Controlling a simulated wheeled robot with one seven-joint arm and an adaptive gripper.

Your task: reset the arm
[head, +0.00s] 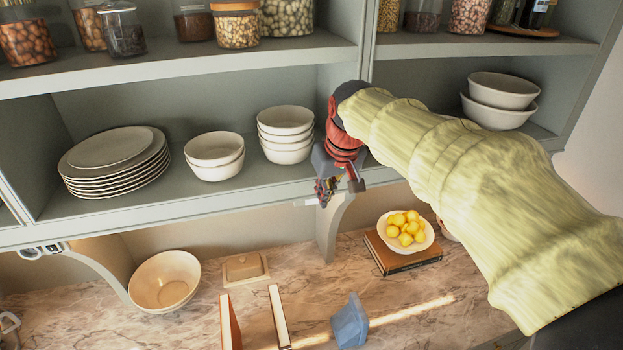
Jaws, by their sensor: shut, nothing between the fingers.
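My arm, in a yellow-green sleeve, reaches in from the lower right of the head view toward the shelf unit. My gripper (340,188) is at its end, below a red wrist section. It is shut and empty. It appears in front of the lower shelf's front edge (240,203), just right of a stack of white bowls (286,135). How far it is from the shelf edge I cannot tell. The arm hides part of the right shelf and the counter.
Stacked plates (115,162) and two bowls (215,156) stand on the lower shelf. Jars line the upper shelf (180,68). On the marble counter are a beige bowl (165,281), a butter dish (245,268), a blue object (350,322), and yellow fruit (405,229) in a bowl on a book.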

